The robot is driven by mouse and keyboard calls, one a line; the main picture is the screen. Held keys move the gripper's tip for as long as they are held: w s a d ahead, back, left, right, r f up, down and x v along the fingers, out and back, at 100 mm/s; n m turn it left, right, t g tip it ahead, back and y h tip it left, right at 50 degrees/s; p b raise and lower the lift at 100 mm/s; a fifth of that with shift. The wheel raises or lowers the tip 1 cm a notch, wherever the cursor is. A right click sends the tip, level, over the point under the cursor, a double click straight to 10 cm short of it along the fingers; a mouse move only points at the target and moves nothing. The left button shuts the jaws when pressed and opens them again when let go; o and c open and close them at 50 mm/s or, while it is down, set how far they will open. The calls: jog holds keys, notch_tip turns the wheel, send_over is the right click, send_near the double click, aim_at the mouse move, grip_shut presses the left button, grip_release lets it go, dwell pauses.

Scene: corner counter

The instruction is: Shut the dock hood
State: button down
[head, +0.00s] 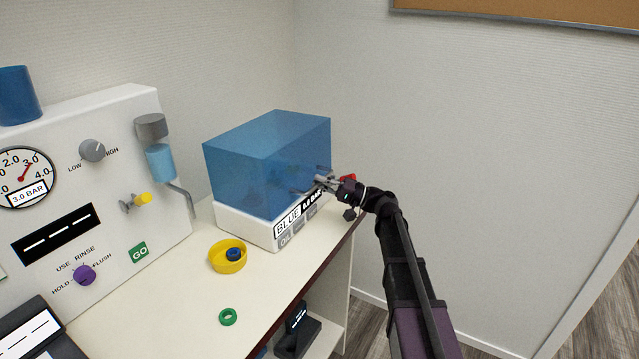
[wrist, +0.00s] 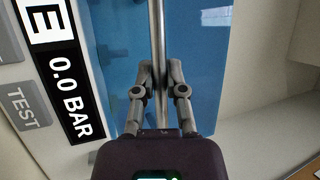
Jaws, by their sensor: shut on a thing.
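The dock's blue see-through hood (head: 262,160) sits down over its white base (head: 238,226), with no clear gap between them in the head view. My gripper (head: 318,183) is at the hood's front right side. In the wrist view, my gripper (wrist: 158,75) is shut on a metal bar handle (wrist: 157,28) in front of the blue hood (wrist: 205,60). The fingertips hide part of the handle.
A yellow dish (head: 218,265) with a dark blue piece (head: 234,254) and a green ring (head: 228,317) lie on the counter (head: 180,290). A white panel (head: 100,200) with gauge and knobs stands left. The wall is close behind the dock.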

jog(key=shift+s+f+b, duration=0.1)
jog(key=shift+f+b, duration=0.25)
jog(key=shift+f, duration=0.25)
jog(key=shift+s, duration=0.1)
jog(key=shift+s+f, duration=0.1)
jog(key=shift+s, duration=0.05)
jog(key=c, duration=0.7)
grip_release()
